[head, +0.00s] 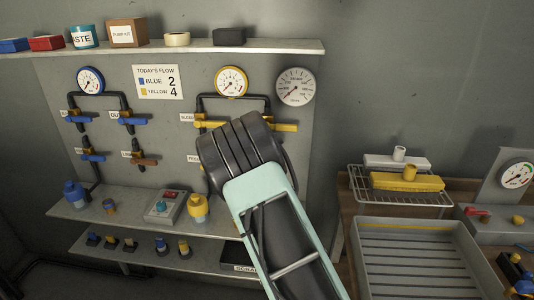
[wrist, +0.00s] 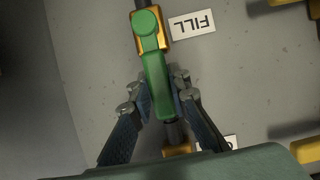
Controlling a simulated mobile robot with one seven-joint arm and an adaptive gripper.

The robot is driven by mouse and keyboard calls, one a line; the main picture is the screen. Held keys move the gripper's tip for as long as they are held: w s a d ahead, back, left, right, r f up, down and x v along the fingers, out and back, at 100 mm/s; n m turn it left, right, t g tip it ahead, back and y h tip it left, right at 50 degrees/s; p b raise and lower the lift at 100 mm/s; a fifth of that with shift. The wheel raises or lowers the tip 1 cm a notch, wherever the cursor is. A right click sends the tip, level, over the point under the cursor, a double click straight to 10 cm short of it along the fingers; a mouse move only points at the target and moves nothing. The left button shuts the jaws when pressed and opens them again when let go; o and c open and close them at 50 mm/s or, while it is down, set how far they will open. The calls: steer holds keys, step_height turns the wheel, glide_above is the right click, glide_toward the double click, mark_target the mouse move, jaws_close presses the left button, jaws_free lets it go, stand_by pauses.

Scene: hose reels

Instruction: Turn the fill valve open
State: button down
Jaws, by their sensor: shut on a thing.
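The fill valve shows in the wrist view, with a green lever handle (wrist: 153,62) on a brass body (wrist: 163,13). Its FILL label (wrist: 192,24) appears upside down beside it. The handle lies roughly along the dark pipe (wrist: 173,133). My gripper (wrist: 164,88) has one finger on each side of the handle's lower part and is shut on it. In the head view my arm hides the fill valve and my fingers.
The panel carries blue-handled valves (head: 133,121), a yellow-handled valve (head: 285,127) and round gauges (head: 231,81). A shelf (head: 190,48) with boxes runs above. A grey tray (head: 420,226) and wire rack (head: 357,183) stand at right. Yellow parts (wrist: 305,150) sit near my gripper.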

steer(key=c, duration=1.8)
jaws_free()
steer(key=shift+a, duration=0.1)
steer(key=v, duration=1.2)
steer(key=shift+s, duration=0.1)
